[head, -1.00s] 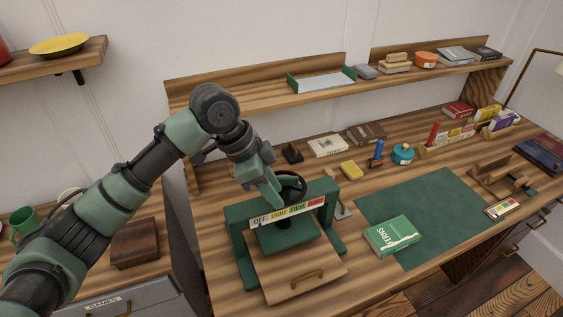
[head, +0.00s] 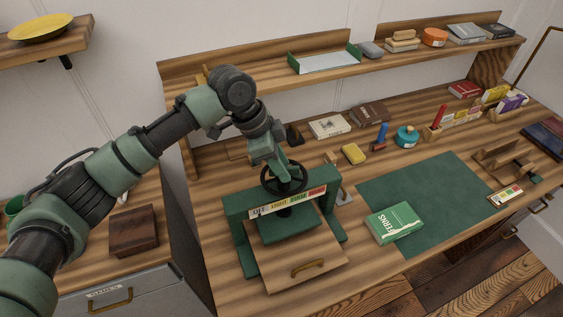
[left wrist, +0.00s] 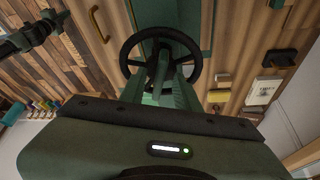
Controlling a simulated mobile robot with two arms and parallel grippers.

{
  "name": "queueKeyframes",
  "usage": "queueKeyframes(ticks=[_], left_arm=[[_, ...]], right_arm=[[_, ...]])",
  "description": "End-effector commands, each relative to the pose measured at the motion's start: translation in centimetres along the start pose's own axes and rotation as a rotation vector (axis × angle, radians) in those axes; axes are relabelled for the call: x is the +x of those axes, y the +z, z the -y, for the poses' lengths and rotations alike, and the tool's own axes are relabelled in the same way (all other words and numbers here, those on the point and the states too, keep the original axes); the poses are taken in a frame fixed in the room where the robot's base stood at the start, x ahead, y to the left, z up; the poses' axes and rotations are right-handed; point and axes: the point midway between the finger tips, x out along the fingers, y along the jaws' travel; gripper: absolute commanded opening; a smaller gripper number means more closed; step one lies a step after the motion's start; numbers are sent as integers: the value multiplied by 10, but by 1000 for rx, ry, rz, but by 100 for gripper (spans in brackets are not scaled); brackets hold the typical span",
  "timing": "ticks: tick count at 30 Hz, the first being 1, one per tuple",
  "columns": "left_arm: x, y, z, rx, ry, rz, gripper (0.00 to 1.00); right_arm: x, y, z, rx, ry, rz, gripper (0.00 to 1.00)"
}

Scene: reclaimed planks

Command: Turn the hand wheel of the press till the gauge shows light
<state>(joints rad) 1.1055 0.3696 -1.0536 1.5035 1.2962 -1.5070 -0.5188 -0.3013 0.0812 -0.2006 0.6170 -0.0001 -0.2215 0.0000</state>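The press (head: 235,222) is a dark green frame on the desk, with a black hand wheel (head: 304,181) on top. A gauge strip (head: 287,202) runs across its front, with OFF at the left, then LIGHT, FIRM and a red end. I cannot make out a pointer. My left gripper (head: 281,170) reaches down from behind to the wheel. In the left wrist view its fingers (left wrist: 163,72) overlap the wheel (left wrist: 198,54) near the lower rim and spokes. Whether they touch or grip it is unclear.
A wooden board with a brass handle (head: 308,268) lies at the press's front. A green FERNS book (head: 395,223) lies right of it on a green mat (head: 440,185). A shelf (head: 225,97) runs behind my arm.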

Motion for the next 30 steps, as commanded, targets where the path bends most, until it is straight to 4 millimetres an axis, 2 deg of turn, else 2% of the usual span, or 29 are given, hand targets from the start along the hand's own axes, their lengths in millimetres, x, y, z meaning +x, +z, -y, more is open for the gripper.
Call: queueKeyframes(ticks=[2,5,6,9,20,30], left_arm=[[0,0,0,0,0,0,32],[0,0,0,0,0,0,32],[0,0,0,0,0,0,26],[0,0,0,0,0,-1,0],[-1,0,0,22,10,-1,0],[-1,-2,2,200,86,-2,0]], right_arm=[[0,-10,-2,0,2,-16,0],[0,-13,-2,0,2,-21,0],[0,-13,-2,0,2,-20,0],[0,-10,-1,0,2,-17,0],[-3,-1,0,0,0,-2,0],[-15,-2,0,1,0,-2,0]])
